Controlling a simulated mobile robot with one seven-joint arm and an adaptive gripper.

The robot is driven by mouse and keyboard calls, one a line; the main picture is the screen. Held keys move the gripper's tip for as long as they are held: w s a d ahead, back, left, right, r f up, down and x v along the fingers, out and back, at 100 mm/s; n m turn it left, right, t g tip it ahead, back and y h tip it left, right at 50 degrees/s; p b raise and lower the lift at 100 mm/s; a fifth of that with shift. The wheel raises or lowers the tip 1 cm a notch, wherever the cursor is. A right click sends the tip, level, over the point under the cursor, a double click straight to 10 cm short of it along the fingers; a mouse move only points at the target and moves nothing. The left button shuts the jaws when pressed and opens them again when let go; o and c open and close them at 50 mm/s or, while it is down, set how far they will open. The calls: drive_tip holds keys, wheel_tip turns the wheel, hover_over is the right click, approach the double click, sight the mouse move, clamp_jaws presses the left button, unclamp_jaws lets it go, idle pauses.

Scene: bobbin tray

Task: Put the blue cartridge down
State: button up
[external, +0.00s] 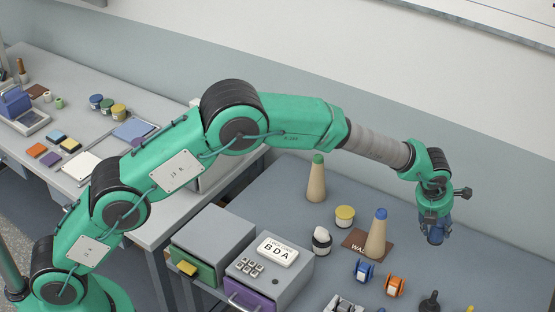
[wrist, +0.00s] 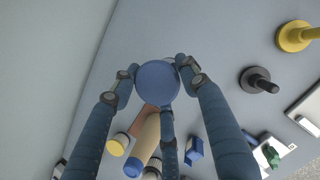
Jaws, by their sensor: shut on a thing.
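My gripper (external: 436,222) hangs fingers-down over the right part of the table, to the right of the blue-topped cone. In the wrist view my gripper (wrist: 159,88) has its fingers closed around a round blue thing, which I take to be the blue cartridge (wrist: 157,82). Only its flat round end shows there. In the external view it cannot be told clearly from the dark blue fingers. The thing appears raised above the table; its exact height is unclear.
A blue-topped cone (external: 377,238) stands on a brown mat (external: 352,243). A green-topped cone (external: 316,180), a yellow-lidded jar (external: 344,216), a blue bobbin (external: 365,272) and an orange bobbin (external: 394,286) stand nearby. A black-knobbed piece (wrist: 260,80) sits right. The table's back right is clear.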

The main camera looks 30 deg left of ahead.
wheel_tip(320, 180, up, 11)
drive_tip(key=shift+a+f, duration=0.1)
drive_tip(key=shift+f, duration=0.05)
drive_tip(key=s+a+n+y+p, duration=0.3)
drive_tip(key=a+p, duration=0.4)
drive_tip(key=a, duration=0.6)
drive_tip(key=s+a+n+p, duration=0.2)
drive_tip(key=a+n+p, duration=0.4)
drive_tip(key=a, duration=0.6)
wheel_tip(320, 180, down, 16)
drive_tip(key=m, duration=0.1)
drive_tip(key=shift+p, duration=0.3)
drive_tip(key=shift+w, duration=0.1)
drive_tip(key=w+d+p, duration=0.1)
drive_tip(key=w+d, duration=0.2)
drive_tip(key=w, duration=0.4)
drive_tip(key=w+d+f, duration=0.1)
drive_tip(key=w+d, duration=0.3)
drive_tip(key=w, duration=0.3)
drive_tip(key=shift+f+p, duration=0.3)
drive_tip(key=shift+p, duration=0.1)
drive_tip(key=shift+w, duration=0.1)
drive_tip(key=shift+f, duration=0.15)
